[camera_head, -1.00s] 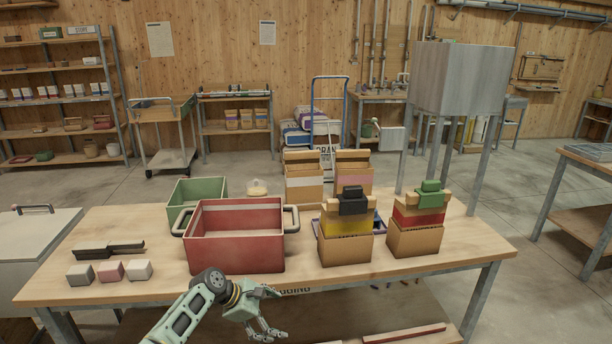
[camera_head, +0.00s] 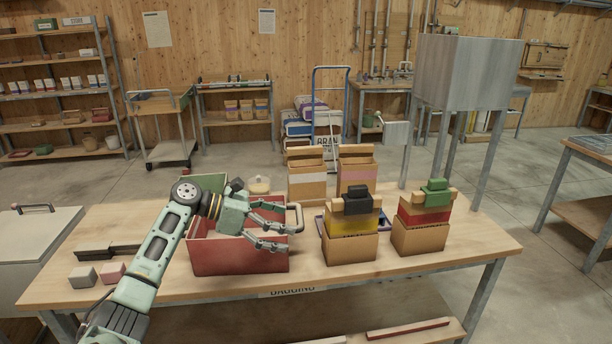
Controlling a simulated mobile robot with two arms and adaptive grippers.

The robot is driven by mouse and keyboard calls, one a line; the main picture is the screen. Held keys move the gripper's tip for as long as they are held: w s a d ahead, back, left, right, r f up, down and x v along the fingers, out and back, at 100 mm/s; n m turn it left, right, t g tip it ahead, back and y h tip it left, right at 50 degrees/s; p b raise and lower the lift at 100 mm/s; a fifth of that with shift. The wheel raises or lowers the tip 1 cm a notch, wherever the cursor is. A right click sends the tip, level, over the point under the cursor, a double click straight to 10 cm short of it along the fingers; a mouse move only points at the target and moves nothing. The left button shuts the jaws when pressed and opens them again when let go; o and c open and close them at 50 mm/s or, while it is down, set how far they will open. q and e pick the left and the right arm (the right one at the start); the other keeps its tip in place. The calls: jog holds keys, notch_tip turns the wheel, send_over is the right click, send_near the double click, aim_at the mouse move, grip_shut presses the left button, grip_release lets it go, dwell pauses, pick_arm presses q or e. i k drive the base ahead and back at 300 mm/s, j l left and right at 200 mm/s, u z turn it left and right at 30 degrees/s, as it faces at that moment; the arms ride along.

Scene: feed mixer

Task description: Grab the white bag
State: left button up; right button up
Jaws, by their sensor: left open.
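A brown bag with a white band (camera_head: 307,178) stands upright at the back of the table, left of a similar bag with a pink band (camera_head: 356,176). My left gripper (camera_head: 289,229) is open and empty, its fingers pointing right. It is over the right side of the red crate (camera_head: 238,262), near the crate's right handle, and in front of and below the white-banded bag in the picture. I cannot tell whether it touches the crate. My right gripper is not in view.
Bags with a yellow band (camera_head: 350,247) and a red band (camera_head: 420,237) stand front right on the table (camera_head: 466,247). A green crate (camera_head: 208,182) is behind my left arm. Small blocks (camera_head: 84,277) lie front left. The table's right end is clear.

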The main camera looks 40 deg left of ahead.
aim_at(307, 170)
jog(key=i+j, duration=0.35)
jog(key=j, duration=0.15)
jog(key=i+j, duration=0.3)
jog(key=j, duration=0.2)
jog(key=i+j, duration=0.7)
jog(key=j, duration=0.25)
